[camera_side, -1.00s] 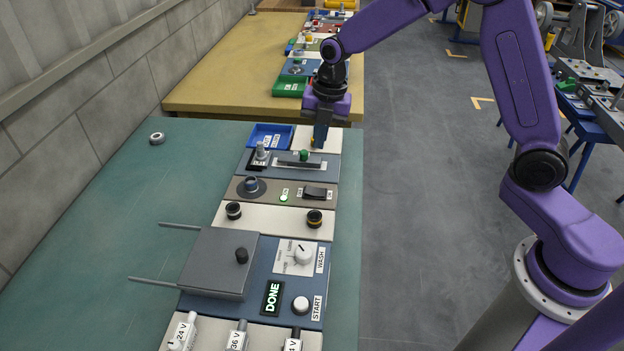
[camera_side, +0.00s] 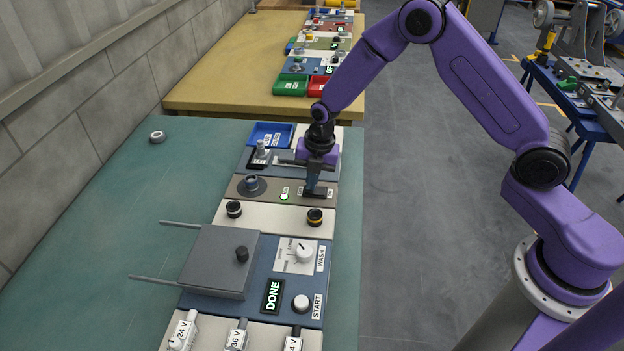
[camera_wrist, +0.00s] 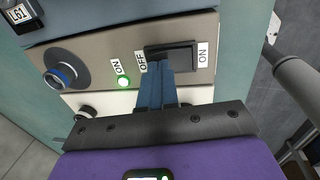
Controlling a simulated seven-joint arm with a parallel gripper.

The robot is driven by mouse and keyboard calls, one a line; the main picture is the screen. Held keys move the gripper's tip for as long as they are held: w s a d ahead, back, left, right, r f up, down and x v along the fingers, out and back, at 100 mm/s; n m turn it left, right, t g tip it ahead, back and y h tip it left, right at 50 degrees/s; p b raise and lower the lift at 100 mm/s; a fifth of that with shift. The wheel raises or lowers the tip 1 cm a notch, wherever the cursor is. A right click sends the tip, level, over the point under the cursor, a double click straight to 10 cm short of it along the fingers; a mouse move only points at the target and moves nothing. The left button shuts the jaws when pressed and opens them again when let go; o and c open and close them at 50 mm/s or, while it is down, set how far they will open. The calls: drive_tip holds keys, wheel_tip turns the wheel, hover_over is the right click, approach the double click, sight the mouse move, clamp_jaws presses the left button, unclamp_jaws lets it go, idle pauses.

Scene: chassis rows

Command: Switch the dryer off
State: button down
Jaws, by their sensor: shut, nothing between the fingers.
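A brown panel (camera_side: 265,188) holds a black rocker switch (camera_wrist: 182,53), a lit green lamp (camera_wrist: 124,82) labelled ON, and a round fitting with a blue centre (camera_wrist: 62,75). No dryer label is readable on it. In the wrist view the switch has OFF at its left end and ON at its right end. My gripper (camera_side: 313,190) is shut and empty, pointing down at this switch. In the wrist view my fingertips (camera_wrist: 160,66) overlap the switch's near edge at the OFF end. I cannot tell whether they touch it. My fingers hide part of the switch in the side view.
A slider panel (camera_side: 285,160) lies just behind. A cream panel with two dark knobs (camera_side: 314,217) lies in front, then a blue panel with a grey lid (camera_side: 215,260), a WASH dial (camera_side: 303,252) and a DONE display (camera_side: 272,297).

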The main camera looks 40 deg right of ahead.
drive_tip(key=shift+f, duration=0.15)
drive_tip(key=shift+a+f+g, duration=0.15)
drive_tip(key=shift+f+g, duration=0.05)
drive_tip(key=shift+g, duration=0.1)
idle(0.4)
drive_tip(key=shift+s+d+r, duration=0.2)
drive_tip(key=shift+s+d, duration=0.35)
drive_tip(key=shift+d, duration=0.1)
drive_tip(key=shift+r, duration=0.1)
wheel_tip(320, 180, up, 14)
drive_tip(key=s+d, duration=0.1)
drive_tip(key=shift+s+d, duration=0.15)
drive_tip(key=shift+s, duration=0.05)
idle(0.4)
